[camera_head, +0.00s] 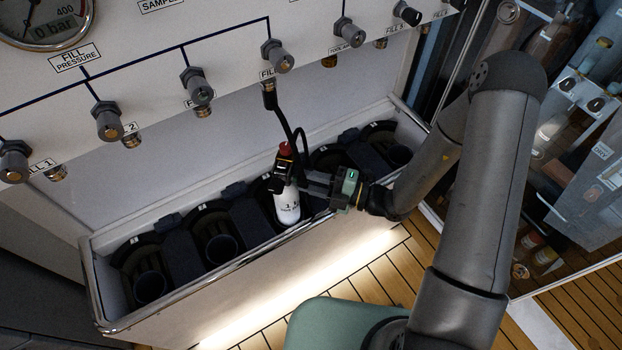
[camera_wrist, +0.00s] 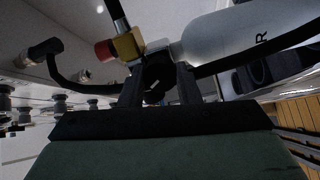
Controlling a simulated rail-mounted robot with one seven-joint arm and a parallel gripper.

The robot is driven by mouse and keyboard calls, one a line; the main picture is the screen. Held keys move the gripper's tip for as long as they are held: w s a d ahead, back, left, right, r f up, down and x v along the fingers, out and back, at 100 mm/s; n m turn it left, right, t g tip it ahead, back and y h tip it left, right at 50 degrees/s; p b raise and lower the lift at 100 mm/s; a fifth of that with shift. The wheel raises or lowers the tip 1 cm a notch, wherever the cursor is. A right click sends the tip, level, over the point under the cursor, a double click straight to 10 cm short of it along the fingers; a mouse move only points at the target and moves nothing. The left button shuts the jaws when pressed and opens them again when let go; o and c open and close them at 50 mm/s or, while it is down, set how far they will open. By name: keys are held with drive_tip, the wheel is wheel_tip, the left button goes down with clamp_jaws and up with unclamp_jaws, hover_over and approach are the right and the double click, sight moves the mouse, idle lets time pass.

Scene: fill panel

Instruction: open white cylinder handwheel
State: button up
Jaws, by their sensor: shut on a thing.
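The white cylinder (camera_head: 288,207) stands nearly upright in the trough, and its white body (camera_wrist: 235,38) lies across the upper right of the wrist view. Its brass valve (camera_wrist: 128,45) has a red part (camera_wrist: 104,50) on one side, and the red part (camera_head: 285,148) tops it in the head view. A dark round handwheel (camera_wrist: 157,73) on the valve sits between the fingers of my gripper (camera_wrist: 158,88). My gripper (camera_head: 304,184) reaches in from the right and is shut on the handwheel. In the head view the handwheel is hard to make out against the dark fingers.
A black hose (camera_head: 284,119) runs from the panel down to the valve and loops close to my gripper. The trough (camera_head: 196,284) has several dark cylinder slots on both sides. Panel knobs (camera_head: 197,86) and a pressure gauge (camera_head: 45,18) are above. A glazed cabinet (camera_head: 570,160) stands at right.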

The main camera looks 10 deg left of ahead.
drive_tip(key=n, duration=0.4)
drive_tip(key=shift+n, duration=0.4)
drive_tip(key=n+g, duration=0.1)
drive_tip(key=n, duration=0.4)
drive_tip(key=shift+f+n, duration=0.1)
drive_tip(key=shift+n, duration=0.3)
drive_tip(key=n, duration=0.4)
drive_tip(key=shift+w+n, duration=0.1)
drive_tip(key=shift+n, duration=0.3)
drive_tip(key=n+b, duration=0.1)
drive_tip(key=n, duration=0.3)
drive_tip(key=shift+n+g, duration=0.3)
drive_tip(key=shift+n, duration=0.1)
drive_tip(key=n+b, duration=0.2)
drive_tip(key=n, duration=0.2)
drive_tip(key=shift+f+n, duration=0.1)
drive_tip(key=shift+n, duration=0.2)
drive_tip(key=n+b, duration=0.2)
drive_tip(key=n, duration=0.2)
drive_tip(key=shift+w+n, duration=0.1)
drive_tip(key=shift+n, duration=0.2)
drive_tip(key=n+b, duration=0.4)
drive_tip(key=n, duration=0.1)
drive_tip(key=shift+n+h+b, duration=0.3)
drive_tip(key=shift+n+b, duration=1.15)
drive_tip(key=shift+n, duration=0.15)
drive_tip(key=shift+r, duration=0.25)
